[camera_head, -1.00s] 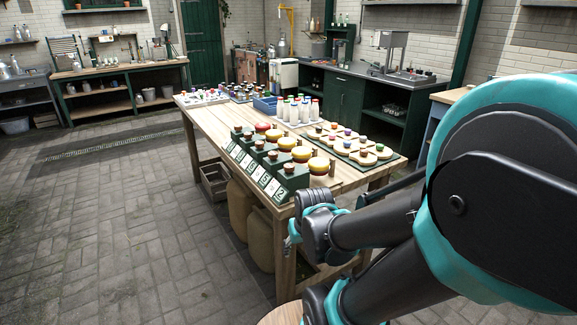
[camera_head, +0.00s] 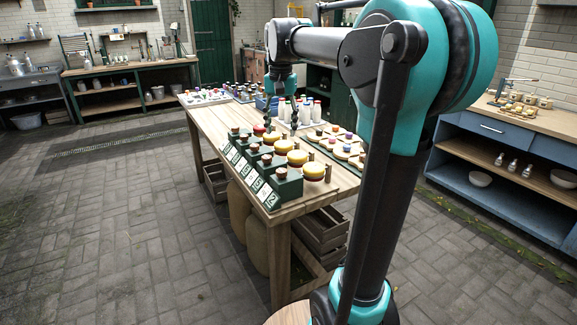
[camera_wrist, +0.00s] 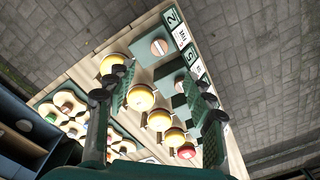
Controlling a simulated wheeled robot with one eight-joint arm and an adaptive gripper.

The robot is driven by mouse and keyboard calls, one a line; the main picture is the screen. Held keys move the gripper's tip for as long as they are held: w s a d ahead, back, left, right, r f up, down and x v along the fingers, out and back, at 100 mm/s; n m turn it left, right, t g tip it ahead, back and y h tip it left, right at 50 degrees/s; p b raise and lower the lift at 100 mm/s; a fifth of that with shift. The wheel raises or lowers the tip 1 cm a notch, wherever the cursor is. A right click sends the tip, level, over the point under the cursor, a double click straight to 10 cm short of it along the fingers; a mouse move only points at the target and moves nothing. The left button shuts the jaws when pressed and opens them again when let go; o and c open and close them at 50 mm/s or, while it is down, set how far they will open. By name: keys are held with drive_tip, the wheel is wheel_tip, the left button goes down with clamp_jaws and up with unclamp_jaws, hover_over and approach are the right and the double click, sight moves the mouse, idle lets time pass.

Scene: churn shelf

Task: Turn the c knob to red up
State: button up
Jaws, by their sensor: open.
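Several round brown knobs sit on green boxes in a row along the table's front-left edge; one knob (camera_head: 281,173) is nearest in the head view. Each box has a small pale-and-green label (camera_head: 271,201) on its front; I cannot tell which is c. In the wrist view a knob (camera_wrist: 158,47) with a light line across its top shows beyond my fingers, and another knob (camera_wrist: 181,84) partly behind the right finger. My gripper (camera_head: 280,122) is open, empty and pointing down above the far part of the table. Its spread fingers also show in the wrist view (camera_wrist: 160,86).
Yellow-topped round pots (camera_head: 314,170) stand just behind the boxes. White bottles (camera_head: 305,111) with coloured caps and a board of small cups (camera_head: 342,147) stand farther back on the wooden table (camera_head: 208,123). The paved floor left of the table is clear.

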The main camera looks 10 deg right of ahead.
sight(282, 170)
drive_tip(key=f, duration=1.4)
drive_tip(key=shift+w+d+f, duration=0.1)
drive_tip(key=shift+w+f, duration=0.3)
drive_tip(key=shift+c, duration=0.3)
drive_tip(key=c, duration=1.1)
